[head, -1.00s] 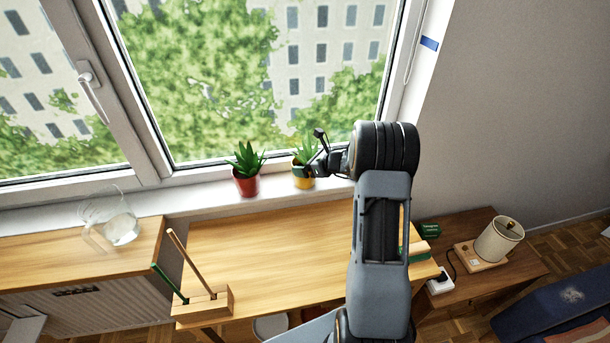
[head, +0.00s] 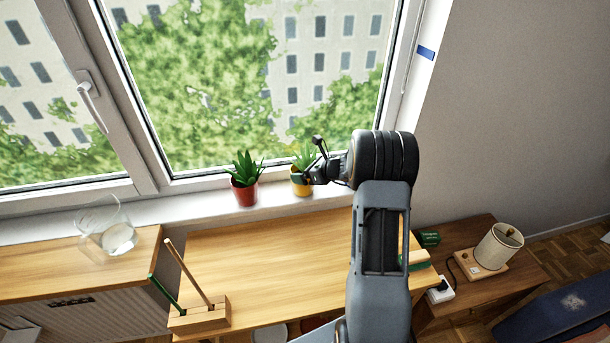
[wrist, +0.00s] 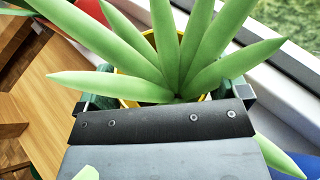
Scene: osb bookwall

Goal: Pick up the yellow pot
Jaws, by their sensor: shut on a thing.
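The yellow pot (head: 299,189) with a green spiky plant (head: 304,156) is at the window sill, right of the red pot. My gripper (head: 312,172) reaches it from the right and is shut on it. In the wrist view the plant's leaves (wrist: 180,60) spread over the pot, and a strip of the yellow rim (wrist: 148,38) shows. The gripper's fingers (wrist: 165,92) sit at either side of the pot. Most of the pot is hidden by leaves and my gripper. I cannot tell whether its base touches the sill.
A red pot (head: 244,193) with a plant stands close on the left on the sill (head: 190,208). The window is just behind. A glass jug (head: 108,232) stands on the left cabinet, a wooden block with two sticks (head: 202,316) on the desk (head: 270,255), a lamp (head: 497,246) at right.

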